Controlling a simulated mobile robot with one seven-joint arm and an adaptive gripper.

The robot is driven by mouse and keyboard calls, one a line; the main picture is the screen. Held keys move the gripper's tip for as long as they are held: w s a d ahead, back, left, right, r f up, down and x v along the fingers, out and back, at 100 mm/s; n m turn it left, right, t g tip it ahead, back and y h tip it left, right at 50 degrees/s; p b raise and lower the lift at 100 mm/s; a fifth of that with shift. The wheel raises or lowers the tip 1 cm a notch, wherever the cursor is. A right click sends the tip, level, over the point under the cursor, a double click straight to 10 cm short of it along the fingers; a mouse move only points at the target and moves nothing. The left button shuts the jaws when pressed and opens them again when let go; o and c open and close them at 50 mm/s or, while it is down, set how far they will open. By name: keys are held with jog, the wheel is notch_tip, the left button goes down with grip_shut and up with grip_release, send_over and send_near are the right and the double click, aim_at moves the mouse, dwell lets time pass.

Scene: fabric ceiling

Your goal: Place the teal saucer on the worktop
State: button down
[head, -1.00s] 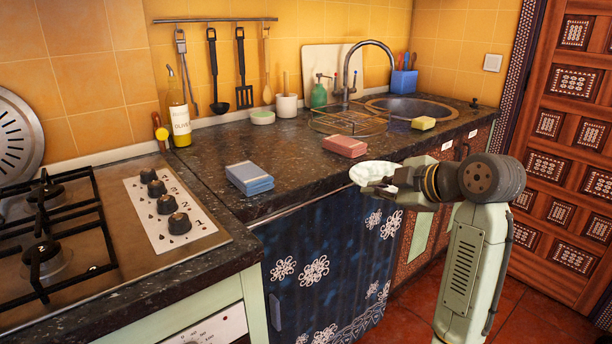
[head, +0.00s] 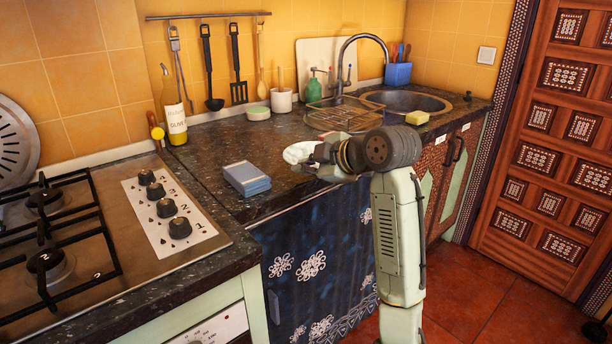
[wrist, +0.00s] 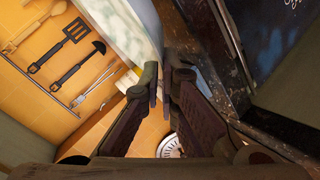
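The saucer (head: 297,152) looks pale, nearly white, in the head view, at the tip of my gripper (head: 314,155). In the wrist view the saucer (wrist: 132,28) shows a pale greenish-white face, tilted, with its edge between the two fingertips of my gripper (wrist: 163,84). My gripper is shut on that edge. In the head view the saucer appears over the dark speckled worktop (head: 212,146), right of a blue box. I cannot tell its height above the surface. My arm hides part of the worktop's front edge.
The blue box (head: 246,178) lies near the front edge. A wire rack (head: 335,117), a sink (head: 405,101) and a yellow sponge (head: 417,118) are beyond. A pale green dish (head: 258,113) and an oil bottle (head: 174,112) stand at the back. The hob (head: 60,250) is left.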

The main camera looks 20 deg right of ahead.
jog(key=shift+f+p, duration=0.45)
jog(key=shift+f, duration=1.3)
jog(key=shift+f, duration=0.2)
jog(key=c, duration=1.8)
grip_release()
jog(key=shift+r, duration=0.1)
jog(key=b+v, duration=0.2)
jog(key=v, duration=1)
